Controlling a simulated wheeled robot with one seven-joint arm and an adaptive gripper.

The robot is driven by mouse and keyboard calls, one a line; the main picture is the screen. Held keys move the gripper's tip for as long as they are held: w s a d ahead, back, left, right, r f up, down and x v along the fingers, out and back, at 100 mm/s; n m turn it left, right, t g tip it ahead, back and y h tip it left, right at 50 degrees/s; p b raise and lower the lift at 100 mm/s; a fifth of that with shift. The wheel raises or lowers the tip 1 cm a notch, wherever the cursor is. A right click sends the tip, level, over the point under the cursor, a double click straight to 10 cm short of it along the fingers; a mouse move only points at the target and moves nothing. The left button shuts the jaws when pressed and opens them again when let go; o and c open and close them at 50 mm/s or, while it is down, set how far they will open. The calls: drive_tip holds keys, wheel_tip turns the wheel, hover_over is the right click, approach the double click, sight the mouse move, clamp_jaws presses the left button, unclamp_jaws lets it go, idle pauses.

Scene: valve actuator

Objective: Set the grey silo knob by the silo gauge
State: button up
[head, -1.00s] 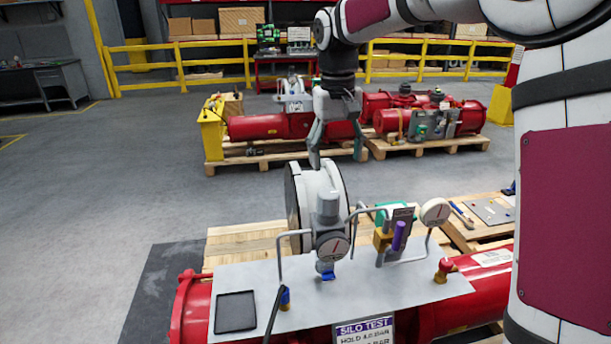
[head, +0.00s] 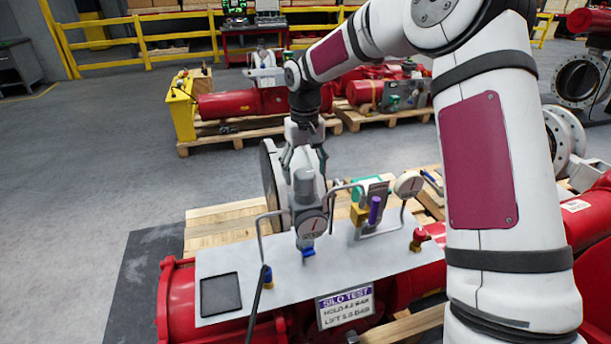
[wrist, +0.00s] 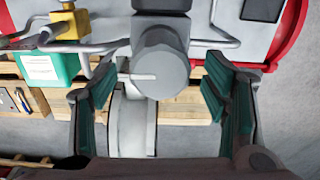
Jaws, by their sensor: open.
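The grey knob (head: 304,187) is an upright cylinder standing on the plate of the red test rig. In the wrist view its round top (wrist: 160,72) carries a pale pointer line. A second gauge (head: 408,184) stands to the right; I cannot tell which is the silo gauge. My gripper (head: 304,160) is open above the knob, pointing down. In the wrist view its green-padded fingers (wrist: 158,85) are on either side of the knob, apart from it.
A sign reading SILO TEST (head: 345,304) hangs at the plate's front. Grey pipes, a blue valve (head: 308,252), a purple handle (head: 374,210) and a red knob (head: 419,236) stand close around. A black tray (head: 220,294) lies at left. A large pale wheel-like part (head: 270,185) is behind.

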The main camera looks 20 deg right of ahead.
drive_tip(key=shift+f, duration=1.2)
drive_tip(key=c, duration=1.1)
drive_tip(key=shift+c, duration=0.2)
drive_tip(key=shift+n, duration=0.3)
drive_tip(key=n, duration=0.5)
drive_tip(key=shift+b, duration=0.4)
drive_tip(key=n, duration=0.6)
drive_tip(key=shift+n, duration=0.3)
